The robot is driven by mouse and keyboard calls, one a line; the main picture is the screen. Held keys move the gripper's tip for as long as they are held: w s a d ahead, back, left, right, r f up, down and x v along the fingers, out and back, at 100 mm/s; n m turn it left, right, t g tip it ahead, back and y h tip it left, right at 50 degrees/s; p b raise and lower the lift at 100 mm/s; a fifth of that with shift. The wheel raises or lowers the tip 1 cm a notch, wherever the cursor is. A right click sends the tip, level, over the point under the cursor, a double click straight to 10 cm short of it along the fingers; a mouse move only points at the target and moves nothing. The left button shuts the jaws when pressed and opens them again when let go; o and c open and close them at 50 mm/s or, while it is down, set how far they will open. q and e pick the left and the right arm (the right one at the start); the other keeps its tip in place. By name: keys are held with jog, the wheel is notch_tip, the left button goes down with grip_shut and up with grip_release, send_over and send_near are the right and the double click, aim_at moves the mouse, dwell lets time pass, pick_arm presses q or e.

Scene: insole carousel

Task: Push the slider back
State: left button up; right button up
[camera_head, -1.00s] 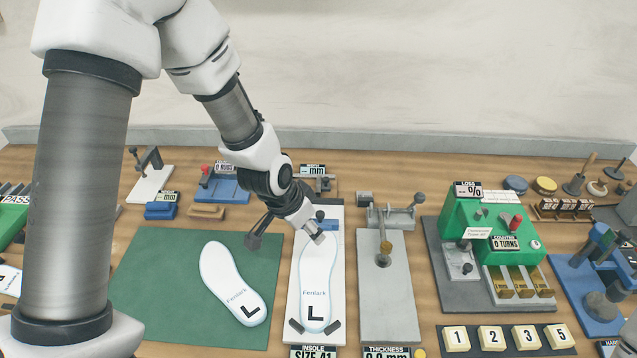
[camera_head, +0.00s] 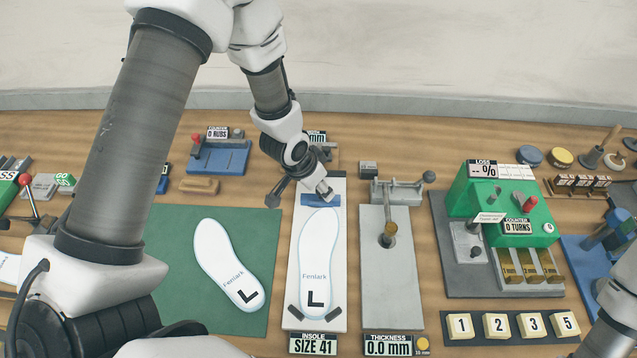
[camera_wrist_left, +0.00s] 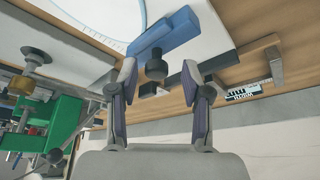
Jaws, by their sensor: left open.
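The blue slider (camera_head: 320,200) sits near the back of the white size gauge board (camera_head: 297,270), behind the toe of a white insole (camera_head: 320,262) marked L. In the left wrist view the slider (camera_wrist_left: 165,36) carries a dark round knob (camera_wrist_left: 156,66). My left gripper (camera_head: 302,194) is open at the slider, partly covering it in the head view. In the left wrist view my left gripper (camera_wrist_left: 160,76) has one fingertip on each side of the knob, with gaps visible. Whether a finger touches the slider cannot be told. My right gripper is out of view.
A second insole (camera_head: 228,262) lies on the green mat (camera_head: 180,300) to the left. A grey thickness gauge (camera_head: 388,290) stands close on the right, with a green machine (camera_head: 500,215) beyond it. Numbered tiles (camera_head: 515,325) lie at the front right.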

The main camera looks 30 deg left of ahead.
pick_arm(q)
jog(key=shift+s+d+r, duration=0.1)
jog(key=shift+s+r, duration=0.05)
jog(key=shift+s, duration=0.05)
jog(key=shift+s+r, duration=0.1)
jog(key=shift+s, duration=0.05)
jog(key=c, duration=0.5)
grip_shut()
jog(key=w+p, duration=0.1)
jog(key=w+a+p, duration=0.2)
jog(key=w, duration=0.1)
jog(key=shift+r, duration=0.2)
jog(key=shift+w+a+f, duration=0.1)
jog(key=shift+w+f, duration=0.1)
jog(key=shift+w, duration=0.05)
jog(key=o, duration=0.5)
grip_release()
jog(key=shift+w, duration=0.1)
jog(key=shift+w+f, duration=0.2)
jog(key=shift+w, duration=0.05)
jog(key=d+v, duration=0.1)
jog(key=v, duration=0.6)
jog(key=shift+a+r, duration=0.2)
jog(key=shift+a, duration=0.25)
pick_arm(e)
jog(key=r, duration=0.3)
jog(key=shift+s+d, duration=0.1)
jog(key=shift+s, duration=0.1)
